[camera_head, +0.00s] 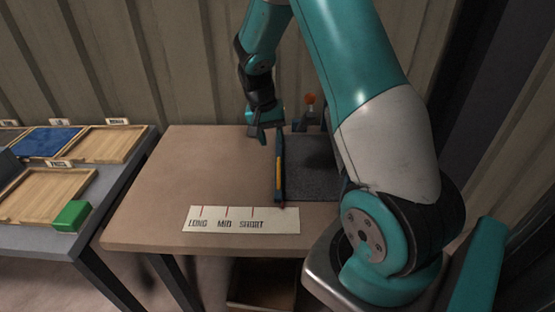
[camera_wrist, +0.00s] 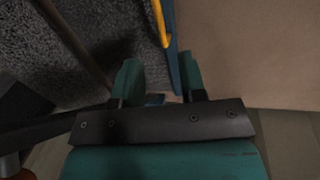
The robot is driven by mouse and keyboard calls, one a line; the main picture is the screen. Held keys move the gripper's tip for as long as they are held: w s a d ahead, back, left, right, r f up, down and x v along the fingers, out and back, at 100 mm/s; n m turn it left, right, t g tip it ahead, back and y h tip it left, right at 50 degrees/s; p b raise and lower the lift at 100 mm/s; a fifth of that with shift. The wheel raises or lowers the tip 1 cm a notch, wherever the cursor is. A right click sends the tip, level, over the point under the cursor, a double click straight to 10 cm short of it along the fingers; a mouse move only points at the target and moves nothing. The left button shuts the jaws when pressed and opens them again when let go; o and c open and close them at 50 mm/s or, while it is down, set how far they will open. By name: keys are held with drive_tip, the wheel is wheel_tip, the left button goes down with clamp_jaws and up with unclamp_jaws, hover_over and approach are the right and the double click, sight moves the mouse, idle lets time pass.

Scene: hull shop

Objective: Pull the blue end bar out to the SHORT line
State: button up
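The blue end bar (camera_head: 280,178) with a yellow grip (camera_head: 278,165) stands along the left edge of a dark grey speckled bed on the table. Its near end is right of the SHORT line on the white scale strip (camera_head: 240,226), marked LONG, MID and SHORT. My gripper (camera_head: 261,134) is over the bar's far end. In the wrist view the teal fingers (camera_wrist: 160,80) are apart. The bar (camera_wrist: 171,58) runs down into the gap, close to the right finger, with its yellow grip ahead of the fingers. Whether a finger touches it cannot be told.
The speckled bed (camera_head: 312,170) lies right of the bar, partly hidden by my arm. An orange-topped knob (camera_head: 310,99) stands at the back. The tabletop (camera_head: 190,165) left of the bar is clear. A side table at left holds wooden trays (camera_head: 46,188) and a green block (camera_head: 71,215).

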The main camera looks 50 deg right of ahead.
sight(278, 164)
drive_tip(key=f, duration=0.2)
drive_tip(key=s+f, duration=0.1)
drive_tip(key=f, duration=0.2)
drive_tip(key=d+f, duration=0.1)
drive_tip(key=f, duration=0.2)
drive_tip(key=shift+s+f+p, duration=0.15)
drive_tip(key=shift+f+p, duration=0.1)
drive_tip(key=shift+p, duration=0.05)
clamp_jaws()
